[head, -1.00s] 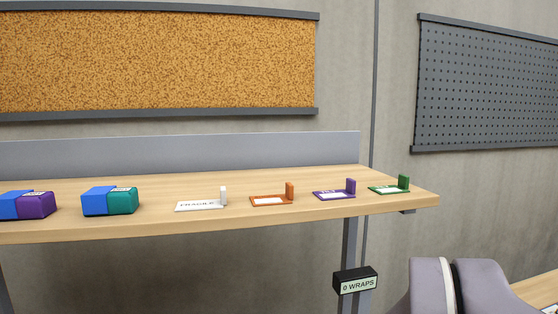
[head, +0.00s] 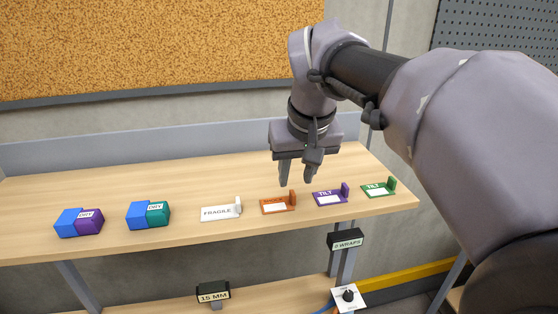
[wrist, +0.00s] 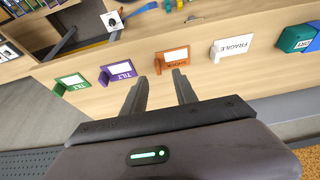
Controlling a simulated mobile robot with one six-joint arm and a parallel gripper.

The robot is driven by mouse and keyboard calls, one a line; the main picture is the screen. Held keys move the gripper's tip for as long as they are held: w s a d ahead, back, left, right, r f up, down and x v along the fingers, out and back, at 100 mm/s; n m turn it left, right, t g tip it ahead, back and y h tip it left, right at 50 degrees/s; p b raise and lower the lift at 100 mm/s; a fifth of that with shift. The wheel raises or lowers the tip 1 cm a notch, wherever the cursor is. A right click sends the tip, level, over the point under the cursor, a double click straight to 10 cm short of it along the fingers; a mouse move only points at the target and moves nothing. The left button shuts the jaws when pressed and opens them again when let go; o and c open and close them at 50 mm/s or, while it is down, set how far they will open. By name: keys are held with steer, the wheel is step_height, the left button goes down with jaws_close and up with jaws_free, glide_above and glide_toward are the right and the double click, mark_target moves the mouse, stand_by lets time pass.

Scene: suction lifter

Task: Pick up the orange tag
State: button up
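The orange tag (head: 279,205) lies on the wooden shelf with a small upright tab at its right end. A white label covers much of its face. In the wrist view the orange tag (wrist: 173,59) lies just beyond my fingertips, roughly in line with the gap between them. My gripper (head: 299,182) is above and behind the tag in the head view, pointing down. Its two fingers are apart with nothing between them, as the wrist view (wrist: 160,82) also shows.
A white FRAGILE tag (head: 221,213) lies left of the orange one; purple (head: 328,197) and green (head: 378,189) TILT tags lie to its right. Two blue-ended DRY blocks (head: 80,222) (head: 149,215) sit farther left. A grey back panel (head: 120,145) runs behind the shelf.

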mark_target(293, 193)
steer(key=x, duration=0.8)
steer(key=shift+w+d+r, duration=0.15)
steer(key=shift+w, duration=0.35)
steer(key=shift+s, duration=0.25)
steer(key=c, duration=0.6)
steer(key=shift+w, duration=0.1)
jaws_close()
